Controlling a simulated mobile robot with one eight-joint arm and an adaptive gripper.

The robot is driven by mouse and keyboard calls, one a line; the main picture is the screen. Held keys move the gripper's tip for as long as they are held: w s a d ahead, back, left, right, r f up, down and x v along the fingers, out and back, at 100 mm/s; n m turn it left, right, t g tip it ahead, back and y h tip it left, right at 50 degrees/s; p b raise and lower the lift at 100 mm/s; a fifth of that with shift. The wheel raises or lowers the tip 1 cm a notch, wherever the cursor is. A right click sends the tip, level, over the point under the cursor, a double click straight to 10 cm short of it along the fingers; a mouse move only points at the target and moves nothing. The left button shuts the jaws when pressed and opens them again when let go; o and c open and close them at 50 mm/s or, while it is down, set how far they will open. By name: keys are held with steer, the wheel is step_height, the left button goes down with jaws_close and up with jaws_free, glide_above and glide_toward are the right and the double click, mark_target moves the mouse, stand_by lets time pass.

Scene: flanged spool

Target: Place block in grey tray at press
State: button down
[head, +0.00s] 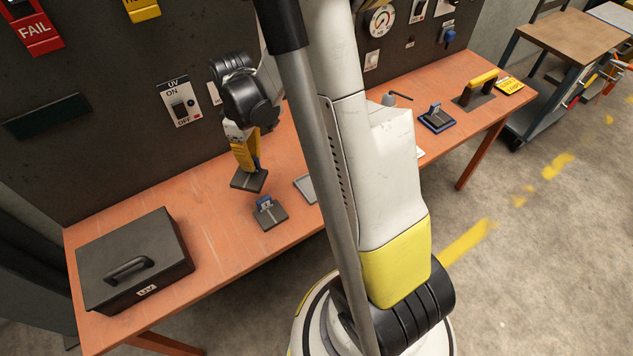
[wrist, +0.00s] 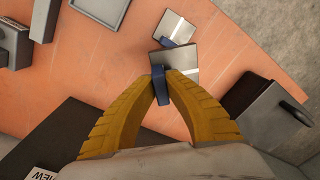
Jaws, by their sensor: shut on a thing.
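My gripper (head: 247,166), with yellow fingers, is shut on a block made of a dark grey plate (head: 249,181) and a blue upright piece. In the wrist view the fingertips (wrist: 160,76) pinch the blue piece (wrist: 161,88), and the grey plate (wrist: 182,60) shows beyond them. A second, similar block (head: 268,214) sits on the bench nearby; it also shows in the wrist view (wrist: 176,26). A grey tray (head: 303,186) lies to the right, partly hidden by my arm; a grey tray (wrist: 99,12) also shows at the wrist view's top. I cannot tell the held block's height.
A dark lidded UV box (head: 135,262) stands at the bench's left end; it also shows in the wrist view (wrist: 262,105). A blue-edged item (head: 437,120) and a yellow-handled fixture (head: 478,88) stand right. The wall panel (head: 120,130) rises behind.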

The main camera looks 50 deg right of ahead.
steer(key=s+d+f+n, duration=0.1)
steer(key=s+d+n, duration=0.2)
steer(key=d+n, duration=0.3)
steer(key=s+d+f+n, duration=0.1)
steer(key=s+d+n, duration=0.2)
steer(key=d, duration=0.6)
steer(key=shift+g, duration=0.3)
steer(key=f+b, duration=0.1)
steer(key=f, duration=0.1)
steer(key=f+b, duration=0.1)
steer(key=f, duration=0.2)
steer(key=shift+s+d+f+b, duration=0.15)
steer(key=shift+d+f+b, duration=0.05)
steer(key=shift+b, duration=0.15)
steer(key=shift+f+b, duration=0.9)
steer(key=shift+f, duration=1.45)
steer(key=shift+r, duration=0.1)
steer(key=c, duration=1.8)
jaws_free()
steer(key=shift+o, duration=1.1)
